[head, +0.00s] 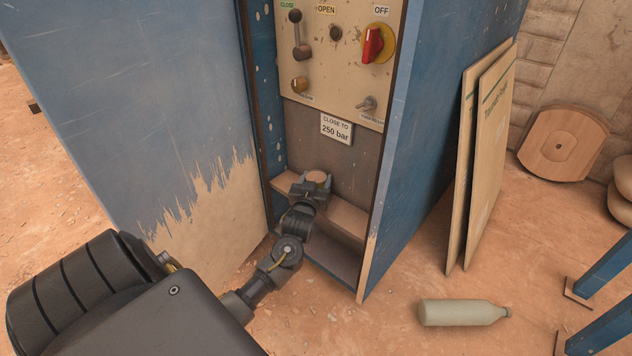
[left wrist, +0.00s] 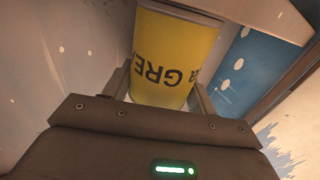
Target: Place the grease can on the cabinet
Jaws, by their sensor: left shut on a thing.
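The grease can is a yellow cylinder with dark "GRE" lettering, filling the middle of the left wrist view (left wrist: 172,60). My right gripper is not in view.
The cabinet door (head: 150,100) stands open at left. A control panel (head: 335,55) with a red switch and levers is above the shelf. Boards (head: 487,150) lean on the right side. A pale bottle (head: 462,312) lies on the dusty floor. Blue legs (head: 605,262) stand at right.

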